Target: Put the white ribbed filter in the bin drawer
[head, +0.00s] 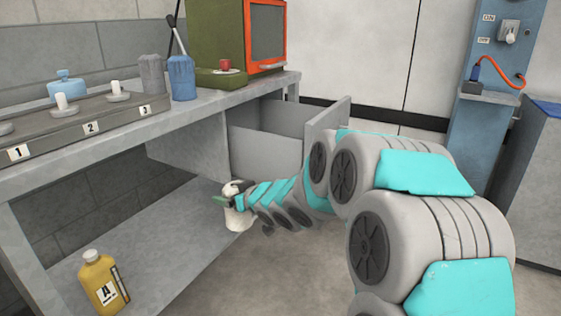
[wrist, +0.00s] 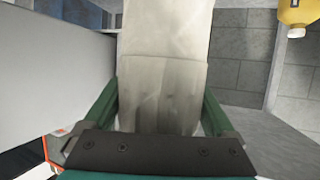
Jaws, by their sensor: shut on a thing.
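My gripper (head: 224,198) is shut on a white, roughly cylindrical object, the white filter (head: 239,219), and holds it in front of the bench, above the lower shelf's edge. In the wrist view, the green fingers of my gripper (wrist: 160,115) press on both sides of the filter (wrist: 165,60), which fills the middle of the picture; its ribs are hard to make out. The bin drawer (head: 262,153) is a grey open-topped box pulled out under the bench. It is behind and to the right of my gripper. Its inside floor is hidden.
A yellow bottle (head: 101,284) marked A stands on the lower shelf.

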